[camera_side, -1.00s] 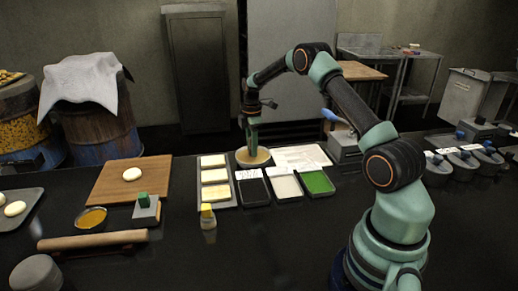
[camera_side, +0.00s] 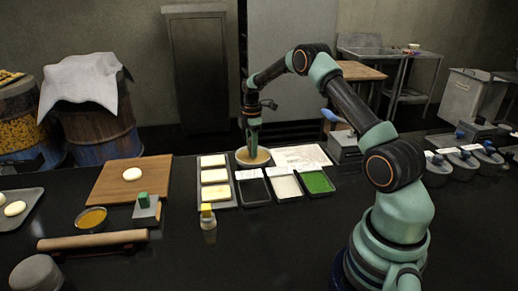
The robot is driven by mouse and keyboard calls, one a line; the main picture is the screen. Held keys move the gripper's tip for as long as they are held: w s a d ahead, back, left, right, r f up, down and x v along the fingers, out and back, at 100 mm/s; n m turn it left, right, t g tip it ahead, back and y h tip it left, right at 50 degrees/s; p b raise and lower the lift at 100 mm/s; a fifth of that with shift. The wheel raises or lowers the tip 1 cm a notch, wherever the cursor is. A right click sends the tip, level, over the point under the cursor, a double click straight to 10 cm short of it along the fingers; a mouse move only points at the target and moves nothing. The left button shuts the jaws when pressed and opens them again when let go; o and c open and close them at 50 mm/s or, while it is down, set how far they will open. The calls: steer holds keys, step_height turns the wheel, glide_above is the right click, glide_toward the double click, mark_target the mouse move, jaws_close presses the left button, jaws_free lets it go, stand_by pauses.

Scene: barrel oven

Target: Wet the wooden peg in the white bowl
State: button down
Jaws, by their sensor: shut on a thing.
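My gripper (camera_side: 253,147) points straight down over a round, shallow, pale tan dish (camera_side: 262,158) at the back of the black counter. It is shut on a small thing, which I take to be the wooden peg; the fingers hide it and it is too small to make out. The fingertips are at or just above the middle of the dish; I cannot tell whether they touch it. This dish may be the white bowl, though it looks tan here. I cannot see whether it holds liquid.
A grey tray with pale slabs (camera_side: 232,193) stands left of the dish. A black tray (camera_side: 254,190), a white-filled tray (camera_side: 285,186) and a green-filled tray (camera_side: 318,182) stand in front. A yellow-capped bottle (camera_side: 208,217) stands nearer. The front middle counter is clear.

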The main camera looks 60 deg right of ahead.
steer(key=shift+f, duration=0.45)
stand_by(0.8)
steer(key=shift+r, duration=3.55)
